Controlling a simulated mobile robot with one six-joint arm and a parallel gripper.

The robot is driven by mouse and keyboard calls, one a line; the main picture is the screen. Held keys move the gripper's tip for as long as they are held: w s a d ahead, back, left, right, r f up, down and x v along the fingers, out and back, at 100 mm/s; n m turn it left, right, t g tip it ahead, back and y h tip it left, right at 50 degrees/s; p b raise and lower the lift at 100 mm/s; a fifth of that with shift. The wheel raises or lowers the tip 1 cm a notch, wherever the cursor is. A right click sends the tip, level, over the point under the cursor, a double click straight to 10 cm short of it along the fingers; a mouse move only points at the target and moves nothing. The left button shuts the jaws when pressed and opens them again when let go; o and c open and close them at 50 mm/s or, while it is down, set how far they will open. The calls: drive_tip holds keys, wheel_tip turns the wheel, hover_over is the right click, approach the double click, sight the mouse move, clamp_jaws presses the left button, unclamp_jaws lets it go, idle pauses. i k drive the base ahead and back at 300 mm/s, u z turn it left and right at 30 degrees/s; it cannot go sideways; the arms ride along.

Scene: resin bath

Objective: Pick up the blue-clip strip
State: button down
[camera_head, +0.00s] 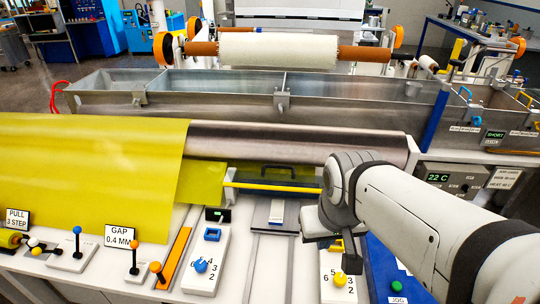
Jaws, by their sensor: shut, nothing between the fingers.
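No strip with a blue clip can be made out for certain. A small blue hooked piece (465,93) shows at the right end of the long metal bath (330,112), above small white labels; whether a strip hangs from it I cannot tell. A blue square frame (212,234) sits on the white panel with a blue knob, left of my gripper. My gripper (335,246) is at the lower centre right, over the white counter beside a panel with a yellow knob. It is shut and empty, and my forearm partly hides it.
A yellow sheet (85,165) covers the left. A white roll (278,50) lies above the bath. A blue upright (437,117) stands near the bath's right end. A 22 C control box (455,181) is behind my arm. Knobs and levers line the front counter.

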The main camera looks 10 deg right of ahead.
sight(277, 212)
drive_tip(key=z, duration=1.5)
drive_tip(key=k, duration=1.2)
drive_tip(key=u, duration=1.05)
drive_tip(key=i, duration=1)
